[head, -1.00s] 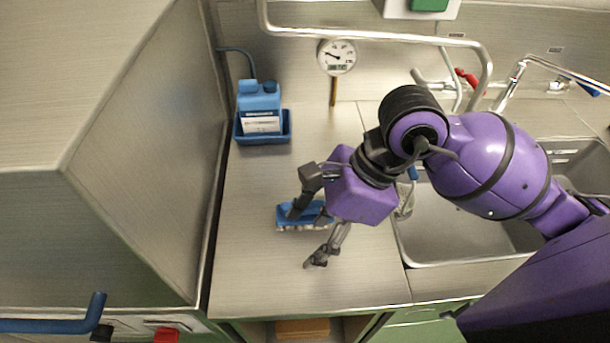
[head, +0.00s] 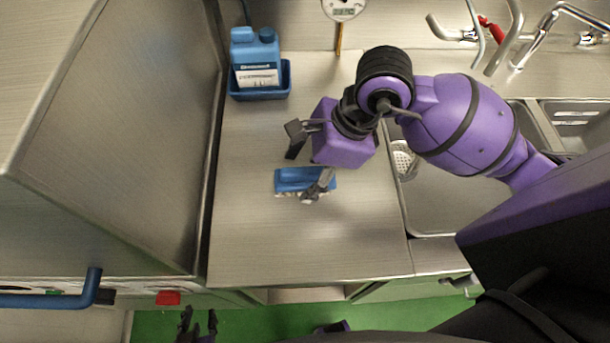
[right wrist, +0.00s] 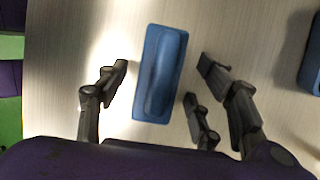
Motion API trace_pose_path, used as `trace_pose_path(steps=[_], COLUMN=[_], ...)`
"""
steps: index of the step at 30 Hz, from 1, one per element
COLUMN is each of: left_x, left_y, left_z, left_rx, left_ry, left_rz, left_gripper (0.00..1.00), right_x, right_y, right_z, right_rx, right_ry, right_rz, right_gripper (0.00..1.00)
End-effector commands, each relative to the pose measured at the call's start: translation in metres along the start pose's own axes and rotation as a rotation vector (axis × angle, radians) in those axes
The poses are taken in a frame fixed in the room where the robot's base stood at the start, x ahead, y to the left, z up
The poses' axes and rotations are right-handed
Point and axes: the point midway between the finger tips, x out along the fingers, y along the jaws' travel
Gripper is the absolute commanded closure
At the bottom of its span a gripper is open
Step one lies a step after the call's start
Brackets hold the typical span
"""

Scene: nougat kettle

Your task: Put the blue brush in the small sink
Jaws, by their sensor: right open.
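The blue brush (head: 292,180) lies on the steel counter, with pale bristles along its front side. My right gripper (head: 305,165) is open and empty above it; one finger is behind the brush and the other overlaps its right end. In the right wrist view, the brush (right wrist: 160,72) shows between the spread fingers (right wrist: 162,78), with gaps on both sides. Two sink basins are right of the counter: a left one (head: 440,205) and a partly seen right one (head: 575,125). My arm hides part of them, and I cannot tell which is smaller. My left gripper (head: 198,324) is open at the bottom edge.
A blue canister (head: 256,55) stands in a blue tray (head: 262,95) at the back left. A tall steel cabinet (head: 120,140) bounds the counter on the left. A round gauge (head: 343,8) and taps (head: 535,40) are at the back. The front counter is clear.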

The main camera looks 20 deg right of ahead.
Motion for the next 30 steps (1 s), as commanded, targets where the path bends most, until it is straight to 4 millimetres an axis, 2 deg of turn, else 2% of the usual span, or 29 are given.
trace_pose_path(steps=[3,10,21,23,30], left_x=[0.0003,0.0004,0.0007,0.0008,0.0004], left_y=[0.0015,0.0013,-0.0019,-0.0021,-0.0016], left_z=[-0.0001,0.0001,-0.0003,-0.0003,-0.0028], left_rx=[0.0,0.0,0.0,0.0,-0.002], left_ry=[0.0,-0.001,0.0,0.0,0.004], left_rz=[0.003,0.002,-0.003,-0.003,-0.003], left_gripper=[0.72,0.72,0.72,0.72,0.72], right_x=[0.0085,0.0091,0.0088,0.0087,0.0063], right_y=[0.0004,0.0003,0.0002,0.0002,-0.0007], right_z=[-0.0003,-0.0004,-0.0003,-0.0001,0.0006], right_rx=[-0.001,-0.001,-0.001,-0.001,-0.001], right_ry=[0.001,0.001,0.001,0.0,0.0], right_rz=[0.001,0.0,0.0,0.0,-0.001], right_gripper=[0.39,0.4,0.89,0.95,0.95])
